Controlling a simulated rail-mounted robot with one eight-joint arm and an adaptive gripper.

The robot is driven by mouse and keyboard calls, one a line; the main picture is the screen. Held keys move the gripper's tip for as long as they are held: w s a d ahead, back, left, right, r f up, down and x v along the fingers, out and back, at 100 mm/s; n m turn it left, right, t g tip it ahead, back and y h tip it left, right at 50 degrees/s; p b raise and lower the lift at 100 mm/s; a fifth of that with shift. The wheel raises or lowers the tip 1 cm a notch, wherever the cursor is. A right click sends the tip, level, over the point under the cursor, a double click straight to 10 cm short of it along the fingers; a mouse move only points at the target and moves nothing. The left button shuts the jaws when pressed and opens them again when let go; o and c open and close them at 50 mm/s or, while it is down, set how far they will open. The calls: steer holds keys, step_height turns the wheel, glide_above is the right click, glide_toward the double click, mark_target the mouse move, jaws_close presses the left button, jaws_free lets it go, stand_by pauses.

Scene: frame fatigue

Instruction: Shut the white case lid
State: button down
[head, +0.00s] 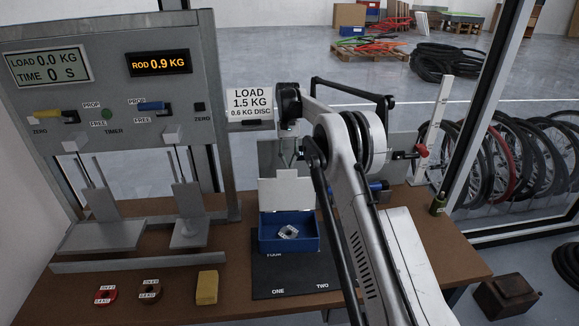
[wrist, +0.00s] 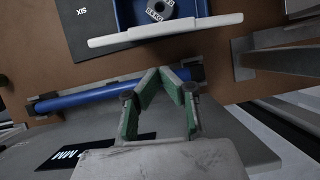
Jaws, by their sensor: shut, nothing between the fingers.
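The white case lid (head: 286,193) stands raised at the back of the blue case (head: 275,247). In the wrist view the lid (wrist: 165,30) shows edge-on as a long white bar, with the case (wrist: 127,13) beyond it. A metal disc (head: 288,232) with a label lies inside the open case; it also shows in the wrist view (wrist: 160,9). My gripper (head: 287,160) is behind and above the lid in the head view. In the wrist view its green-padded fingertips (wrist: 168,72) meet with nothing between them, apart from the lid's edge.
A blue cylinder (wrist: 90,96) lies in a holder near my fingers. The case stands on a dark numbered mat (head: 300,282). A grey test panel (head: 105,110) stands at left.

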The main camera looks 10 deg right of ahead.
steer(key=shift+s+a+r, duration=0.15)
steer(key=shift+s, duration=0.7)
steer(key=shift+s+a+r, duration=0.15)
steer(key=shift+s, duration=0.65)
steer(key=shift+s+a+t, duration=0.15)
steer(key=shift+s+t, duration=0.05)
steer(key=shift+t, duration=0.1)
